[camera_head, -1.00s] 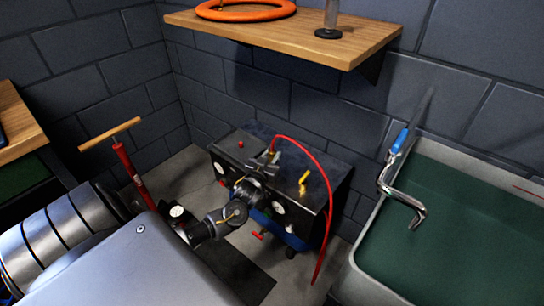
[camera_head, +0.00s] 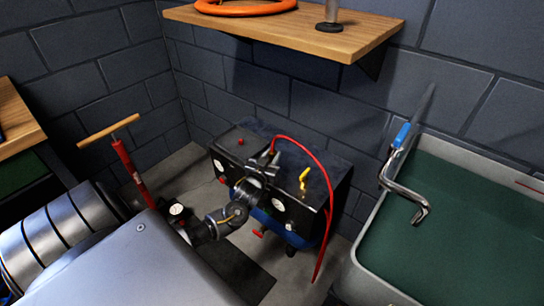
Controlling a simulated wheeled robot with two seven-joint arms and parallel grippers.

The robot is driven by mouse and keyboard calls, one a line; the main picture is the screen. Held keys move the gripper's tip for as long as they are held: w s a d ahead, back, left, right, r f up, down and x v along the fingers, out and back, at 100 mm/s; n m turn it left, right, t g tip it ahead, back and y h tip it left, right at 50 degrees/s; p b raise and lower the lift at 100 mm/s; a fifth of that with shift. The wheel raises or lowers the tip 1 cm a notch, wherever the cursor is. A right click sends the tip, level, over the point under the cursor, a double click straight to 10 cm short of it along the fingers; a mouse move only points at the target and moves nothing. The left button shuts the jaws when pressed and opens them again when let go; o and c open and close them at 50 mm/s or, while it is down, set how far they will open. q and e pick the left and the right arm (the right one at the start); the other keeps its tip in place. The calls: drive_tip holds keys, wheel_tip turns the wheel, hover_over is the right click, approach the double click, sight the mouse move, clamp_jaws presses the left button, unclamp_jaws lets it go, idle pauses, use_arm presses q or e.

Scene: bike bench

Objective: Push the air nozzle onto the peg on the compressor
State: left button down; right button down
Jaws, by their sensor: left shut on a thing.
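The compressor (camera_head: 335,190) is a dark box with gauges and a blue tank below, standing on the floor against the back wall. My left gripper (camera_head: 266,160) is over its front upper edge and is shut on the air nozzle, at the upper end of the red hose (camera_head: 318,158). The fingers hide most of the nozzle. The hose arcs up from the fingers and down past the compressor's right side. I cannot pick out the peg, nor tell whether the nozzle touches it. A yellow lever-like part (camera_head: 304,180) stands right of the gripper. My right gripper is not in view.
A wooden shelf (camera_head: 285,38) with an orange ring (camera_head: 240,8) is above the compressor. A red pump with wooden handle (camera_head: 110,131) stands left.

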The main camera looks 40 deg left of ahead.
use_arm(q)
drive_tip(key=shift+f+b, duration=0.4)
drive_tip(key=shift+f, duration=0.3)
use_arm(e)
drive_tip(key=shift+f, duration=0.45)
use_arm(q)
drive_tip(key=c, duration=1.1)
unclamp_jaws()
drive_tip(key=shift+o, duration=0.2)
drive_tip(key=p+v, duration=0.1)
drive_tip(key=v, duration=0.9)
drive_tip(key=shift+s, duration=0.35)
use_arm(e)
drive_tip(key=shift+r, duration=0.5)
use_arm(q)
drive_tip(key=shift+d+f, duration=0.1)
